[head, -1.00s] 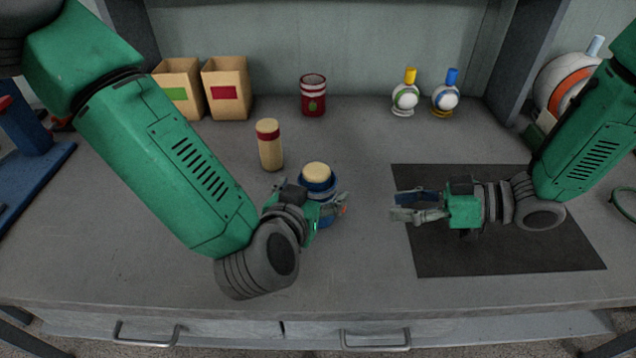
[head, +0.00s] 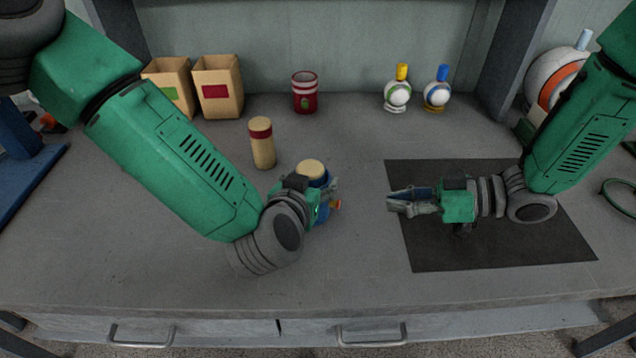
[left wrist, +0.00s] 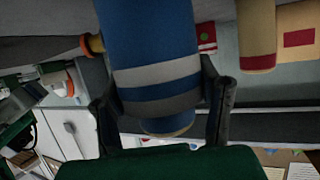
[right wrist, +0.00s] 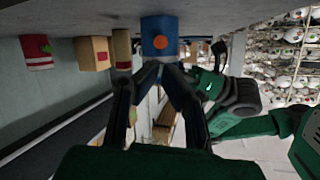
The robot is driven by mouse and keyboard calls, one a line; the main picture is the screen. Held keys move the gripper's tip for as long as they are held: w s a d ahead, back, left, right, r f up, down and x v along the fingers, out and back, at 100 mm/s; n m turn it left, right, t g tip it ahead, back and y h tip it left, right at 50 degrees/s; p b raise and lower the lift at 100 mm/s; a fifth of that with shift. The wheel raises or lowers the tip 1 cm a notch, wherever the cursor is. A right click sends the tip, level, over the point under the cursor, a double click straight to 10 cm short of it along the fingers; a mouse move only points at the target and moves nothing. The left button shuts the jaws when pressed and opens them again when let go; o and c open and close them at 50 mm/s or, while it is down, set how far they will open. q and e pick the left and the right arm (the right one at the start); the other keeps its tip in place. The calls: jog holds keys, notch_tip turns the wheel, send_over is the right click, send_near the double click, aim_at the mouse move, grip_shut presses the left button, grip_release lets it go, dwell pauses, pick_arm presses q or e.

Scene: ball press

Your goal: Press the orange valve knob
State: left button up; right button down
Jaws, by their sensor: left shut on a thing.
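The orange valve knob (head: 337,204) sticks out from the right side of a blue canister (head: 322,214) with a cream top. The knob also shows at the canister's edge in the left wrist view (left wrist: 93,44) and faces the camera in the right wrist view (right wrist: 190,47). My left gripper (head: 324,191) is shut on the blue canister, one finger on each side of its striped part in the left wrist view (left wrist: 158,80). My right gripper (head: 389,200) is shut and empty, to the right of the knob, its tips pointing left towards it with a gap between.
A cream cylinder with a red band (head: 262,143) stands behind and left of the canister. Two cardboard boxes (head: 217,88), a red striped can (head: 305,92) and two round white flasks (head: 397,94) stand at the back. A dark mat (head: 500,255) lies under my right arm.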

jog(key=m, duration=0.2)
jog(key=d+m, duration=0.1)
jog(key=m, duration=0.1)
jog(key=d+m, duration=0.1)
jog(key=m, duration=0.1)
jog(key=shift+s+d+f, duration=0.1)
jog(key=shift+s+d, duration=0.05)
jog(key=shift+s, duration=0.25)
jog(key=m, duration=0.2)
jog(key=shift+s+d+m+t, duration=0.15)
jog(key=shift+d+m+t, duration=0.15)
jog(key=shift+d, duration=0.05)
jog(key=m, duration=0.2)
jog(key=d+m, duration=0.1)
jog(key=m, duration=0.1)
jog(key=s+d+m, duration=0.1)
jog(key=m, duration=0.2)
jog(key=shift+d+f, duration=0.1)
jog(key=shift+d, duration=0.05)
send_near(335, 203)
jog(key=a+f, duration=0.1)
jog(key=w+a+f, duration=0.1)
jog(key=a, duration=0.1)
jog(key=a+f, duration=0.1)
jog(key=shift+w+a+f, duration=0.25)
jog(key=shift+w+f, duration=0.05)
jog(key=shift+w, duration=0.1)
jog(key=shift+w+a, duration=0.25)
jog(key=shift+a, duration=0.45)
